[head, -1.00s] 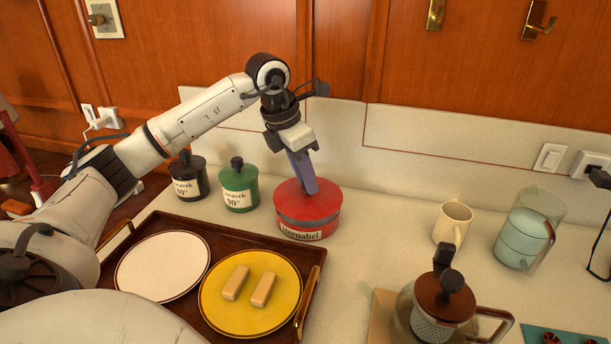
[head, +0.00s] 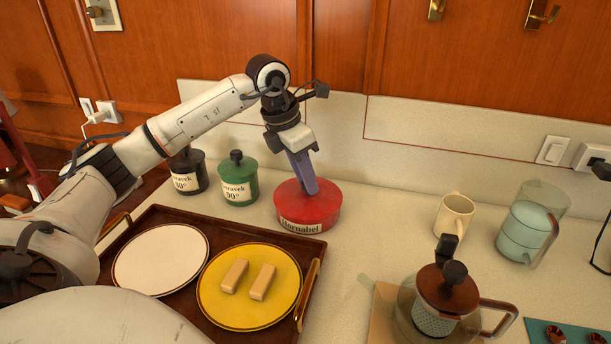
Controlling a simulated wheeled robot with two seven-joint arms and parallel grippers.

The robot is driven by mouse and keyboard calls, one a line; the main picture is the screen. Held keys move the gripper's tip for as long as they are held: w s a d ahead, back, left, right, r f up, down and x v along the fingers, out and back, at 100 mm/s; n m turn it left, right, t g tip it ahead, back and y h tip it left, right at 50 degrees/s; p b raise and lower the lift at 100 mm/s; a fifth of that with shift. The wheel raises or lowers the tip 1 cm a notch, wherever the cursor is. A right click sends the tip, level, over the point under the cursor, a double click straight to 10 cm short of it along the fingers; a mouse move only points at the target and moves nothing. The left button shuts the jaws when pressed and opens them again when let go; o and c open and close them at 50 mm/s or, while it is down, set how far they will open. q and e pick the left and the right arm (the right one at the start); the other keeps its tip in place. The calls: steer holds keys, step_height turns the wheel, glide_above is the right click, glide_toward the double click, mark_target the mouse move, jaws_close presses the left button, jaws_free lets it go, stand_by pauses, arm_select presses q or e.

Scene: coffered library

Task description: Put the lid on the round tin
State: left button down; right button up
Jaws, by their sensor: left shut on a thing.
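The round tin (head: 302,226) is red with a pale label and stands on the counter behind the tray's right corner. Its red lid (head: 328,196) lies on top of it, looking level, with no gap showing between the two. My left gripper (head: 308,188) reaches down from above and is shut on the lid. Its fingers hide the lid's middle and whatever part they grip. My right gripper is not in view.
A brown tray (head: 207,322) with a white plate (head: 160,260) and a yellow plate (head: 248,312) is in front. Black (head: 187,175) and green (head: 239,182) canisters stand left of the tin. A cream mug (head: 453,218), teal vessel (head: 523,236) and coffee press (head: 440,305) stand right.

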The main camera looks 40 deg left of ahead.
arm_select(q)
steer(key=shift+f, duration=0.25)
steer(key=c, duration=1.4)
jaws_free()
steer(key=shift+c, duration=0.2)
steer(key=shift+r, duration=0.1)
steer(key=d+v, duration=0.1)
steer(key=v, duration=0.9)
steer(key=shift+a, duration=0.45)
steer(key=shift+r, duration=0.1)
